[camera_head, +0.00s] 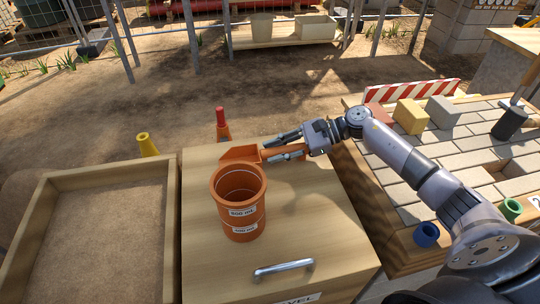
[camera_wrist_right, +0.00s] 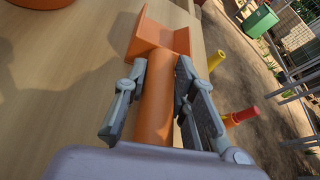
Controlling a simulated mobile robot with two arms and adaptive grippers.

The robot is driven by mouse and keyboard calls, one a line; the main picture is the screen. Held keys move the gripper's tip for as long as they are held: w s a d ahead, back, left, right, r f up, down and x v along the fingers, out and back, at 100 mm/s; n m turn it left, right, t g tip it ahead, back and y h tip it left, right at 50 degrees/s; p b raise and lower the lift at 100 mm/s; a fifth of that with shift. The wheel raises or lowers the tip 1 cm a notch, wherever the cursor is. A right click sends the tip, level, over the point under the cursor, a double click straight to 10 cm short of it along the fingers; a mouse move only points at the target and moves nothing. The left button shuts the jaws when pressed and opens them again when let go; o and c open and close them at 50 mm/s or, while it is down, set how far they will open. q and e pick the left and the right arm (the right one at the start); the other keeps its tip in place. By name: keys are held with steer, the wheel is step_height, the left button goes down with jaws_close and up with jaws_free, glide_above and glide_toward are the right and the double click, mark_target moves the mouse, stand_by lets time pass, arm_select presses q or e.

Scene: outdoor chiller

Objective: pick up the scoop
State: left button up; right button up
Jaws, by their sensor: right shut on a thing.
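The scoop is orange, with an open, angular pan (camera_head: 241,153) and a thick round handle. It is at the back of the wooden chest lid (camera_head: 210,278) in the head view, behind the orange pots. My right gripper (camera_head: 288,147) reaches in from the right and is shut on the scoop's handle. In the right wrist view, the two fingers (camera_wrist_right: 162,100) flank the handle (camera_wrist_right: 153,113), and the pan (camera_wrist_right: 158,36) points away from the gripper. I cannot tell whether the scoop still touches the lid. My left gripper does not show.
Stacked orange pots (camera_head: 239,203) with labels stand in the middle of the lid, close to the scoop. A metal handle (camera_head: 283,269) is near the front. A sand-filled wooden box (camera_head: 34,213) is at left. A paved table (camera_head: 457,151) with coloured blocks is at right.

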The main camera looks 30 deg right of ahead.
jaws_close()
steer(key=shift+r, duration=0.1)
steer(key=shift+r, duration=0.5)
step_height(320, 180, up, 7)
steer(key=shift+p, duration=0.6)
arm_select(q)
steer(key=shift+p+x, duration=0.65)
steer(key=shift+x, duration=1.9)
arm_select(e)
step_height(320, 180, up, 12)
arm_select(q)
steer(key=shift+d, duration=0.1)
arm_select(e)
steer(key=shift+f, duration=0.1)
